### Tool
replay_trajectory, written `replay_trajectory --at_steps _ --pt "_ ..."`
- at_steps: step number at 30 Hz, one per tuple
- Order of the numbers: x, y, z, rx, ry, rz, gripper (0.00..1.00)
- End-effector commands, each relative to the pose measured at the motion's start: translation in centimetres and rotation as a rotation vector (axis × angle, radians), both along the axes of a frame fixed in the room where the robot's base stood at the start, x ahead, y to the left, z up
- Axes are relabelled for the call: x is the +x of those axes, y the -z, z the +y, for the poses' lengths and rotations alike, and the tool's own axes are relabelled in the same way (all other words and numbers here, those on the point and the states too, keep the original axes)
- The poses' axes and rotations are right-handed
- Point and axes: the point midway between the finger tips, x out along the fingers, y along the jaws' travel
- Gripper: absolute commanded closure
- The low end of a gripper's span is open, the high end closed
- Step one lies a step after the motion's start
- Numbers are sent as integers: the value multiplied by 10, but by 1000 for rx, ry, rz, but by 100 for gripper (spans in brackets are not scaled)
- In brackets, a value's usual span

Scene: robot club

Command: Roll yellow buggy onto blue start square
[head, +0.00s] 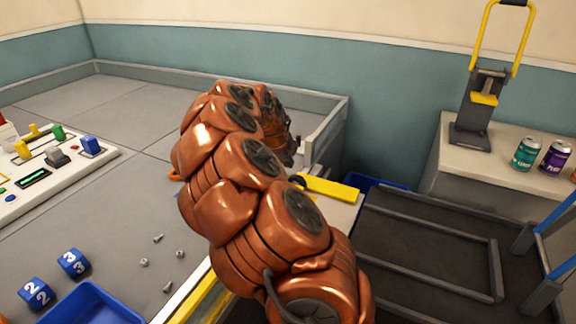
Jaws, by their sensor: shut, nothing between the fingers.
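My copper-coloured arm reaches up across the middle of the head view and bends over at the far end. My gripper's fingers cannot be made out; they are hidden behind the arm. I cannot clearly identify the yellow buggy. A flat yellow piece (329,188) shows just right of the arm, with a dark rounded part (297,182) at its left end; I cannot tell whether this is the buggy. The blue start square is not clearly visible; only a small blue sliver (177,195) shows at the arm's left edge.
On the grey table (120,185) are a white control board (55,165), two blue number cubes (73,262), a blue tray (92,304) and several small metal parts (158,239). A low grey wall (325,128) borders it. Two cans (527,153) stand on a right counter (500,160).

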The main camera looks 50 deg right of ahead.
Motion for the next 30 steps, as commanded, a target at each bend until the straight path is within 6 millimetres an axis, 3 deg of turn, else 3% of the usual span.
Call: replay_trajectory --at_steps 5,18,30 --pt "0 12 0 0 3 -2 100" --pt "0 69 0 -1 3 -2 100" --pt "0 73 0 -2 2 -2 100"
